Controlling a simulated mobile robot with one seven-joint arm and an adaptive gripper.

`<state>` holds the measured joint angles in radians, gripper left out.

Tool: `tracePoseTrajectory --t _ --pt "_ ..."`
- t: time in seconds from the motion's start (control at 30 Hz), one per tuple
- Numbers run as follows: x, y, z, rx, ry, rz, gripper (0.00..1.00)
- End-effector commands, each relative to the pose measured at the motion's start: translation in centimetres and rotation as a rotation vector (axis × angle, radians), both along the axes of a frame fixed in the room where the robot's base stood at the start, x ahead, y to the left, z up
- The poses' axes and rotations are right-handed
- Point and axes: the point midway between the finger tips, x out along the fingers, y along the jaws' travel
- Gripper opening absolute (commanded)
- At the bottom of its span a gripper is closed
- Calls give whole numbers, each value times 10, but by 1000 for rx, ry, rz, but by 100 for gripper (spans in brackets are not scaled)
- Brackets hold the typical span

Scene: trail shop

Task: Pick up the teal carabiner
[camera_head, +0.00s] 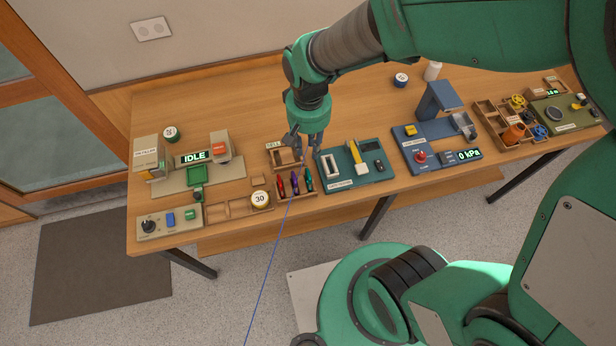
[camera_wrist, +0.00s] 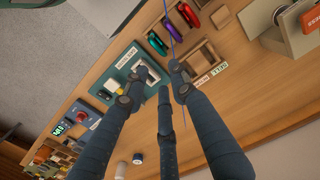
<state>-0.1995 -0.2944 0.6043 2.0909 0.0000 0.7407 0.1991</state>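The teal carabiner (camera_head: 309,180) lies in a wooden compartment tray at the table's front edge, right of a purple carabiner (camera_head: 294,182) and a red carabiner (camera_head: 281,187). In the wrist view the teal carabiner (camera_wrist: 156,43) is the lowest of the three, above the fingertips. My gripper (camera_head: 307,150) hangs over the table, behind and above the tray. Its fingers are spread apart in the wrist view (camera_wrist: 158,77), with nothing between them. It is apart from the carabiners.
A teal-based device (camera_head: 345,178) stands right of the tray, and a blue-grey pressure device (camera_head: 438,152) farther right. A small wooden box (camera_head: 283,158) is behind the tray. A round "30" container (camera_head: 260,199) is at its left. A thin blue line (camera_head: 272,254) runs toward the floor.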

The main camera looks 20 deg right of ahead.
Motion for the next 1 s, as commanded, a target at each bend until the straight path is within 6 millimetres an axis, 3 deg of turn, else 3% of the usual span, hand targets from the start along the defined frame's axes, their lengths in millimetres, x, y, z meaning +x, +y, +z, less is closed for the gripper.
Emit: tracePoseTrajectory --t 0.17,0.63,1.0 --pt "-1 0 -11 -1 2 0 26" --pt "0 0 -75 0 2 0 26" --pt "0 0 -85 0 -1 0 26"
